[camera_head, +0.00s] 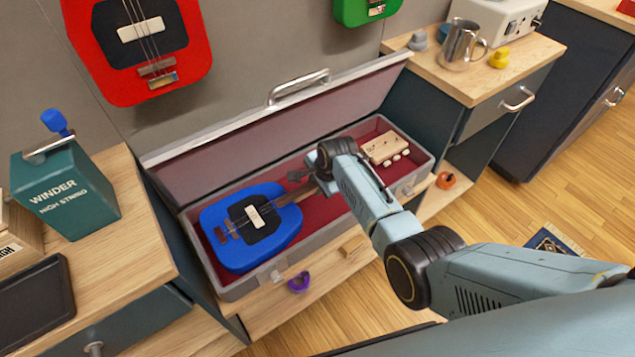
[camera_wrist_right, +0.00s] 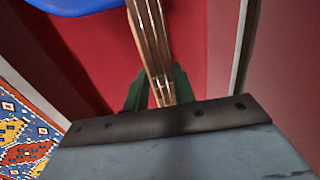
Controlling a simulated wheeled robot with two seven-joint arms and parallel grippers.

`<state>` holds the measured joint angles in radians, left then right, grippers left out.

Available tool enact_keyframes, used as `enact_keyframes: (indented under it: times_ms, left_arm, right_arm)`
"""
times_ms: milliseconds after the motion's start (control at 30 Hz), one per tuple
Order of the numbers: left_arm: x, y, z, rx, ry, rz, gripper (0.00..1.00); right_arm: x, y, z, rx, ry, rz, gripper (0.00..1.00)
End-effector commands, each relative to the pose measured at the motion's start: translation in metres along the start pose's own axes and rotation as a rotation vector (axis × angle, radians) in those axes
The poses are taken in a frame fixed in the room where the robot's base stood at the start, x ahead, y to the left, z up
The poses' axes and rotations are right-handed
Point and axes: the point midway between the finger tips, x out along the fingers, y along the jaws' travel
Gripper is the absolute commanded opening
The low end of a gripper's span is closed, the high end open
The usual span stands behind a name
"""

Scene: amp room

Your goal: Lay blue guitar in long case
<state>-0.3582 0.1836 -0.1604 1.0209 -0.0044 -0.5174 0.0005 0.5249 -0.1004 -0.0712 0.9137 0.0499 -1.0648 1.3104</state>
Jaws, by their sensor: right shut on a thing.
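My right gripper (camera_head: 312,183) reaches down into the case and is shut on the guitar neck. In the right wrist view the neck (camera_wrist_right: 150,45) runs between the green fingers (camera_wrist_right: 158,90), with a bit of the blue body (camera_wrist_right: 75,5) at the top. The left gripper is not in view.
A red guitar (camera_head: 190,50) and a green guitar (camera_head: 360,10) hang on the wall. A winder box (camera_head: 65,185) stands on the left counter. A metal mug (camera_head: 460,47) stands on the right cabinet. A purple object (camera_head: 298,284) sits on the ledge before the case.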

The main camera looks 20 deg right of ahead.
Motion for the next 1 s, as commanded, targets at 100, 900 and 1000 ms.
enact_keyframes:
  times_ms: [100,900,1000]
  left_arm:
    - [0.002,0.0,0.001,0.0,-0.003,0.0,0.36]
    - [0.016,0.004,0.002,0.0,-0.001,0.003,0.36]
    - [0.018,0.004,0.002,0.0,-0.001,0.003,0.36]
  right_arm:
    - [-0.001,-0.004,0.0,0.001,0.001,-0.011,0.0]
    - [0.016,0.002,0.0,0.001,0.0,-0.011,0.0]
    - [0.018,0.003,0.0,0.001,0.0,-0.01,0.0]
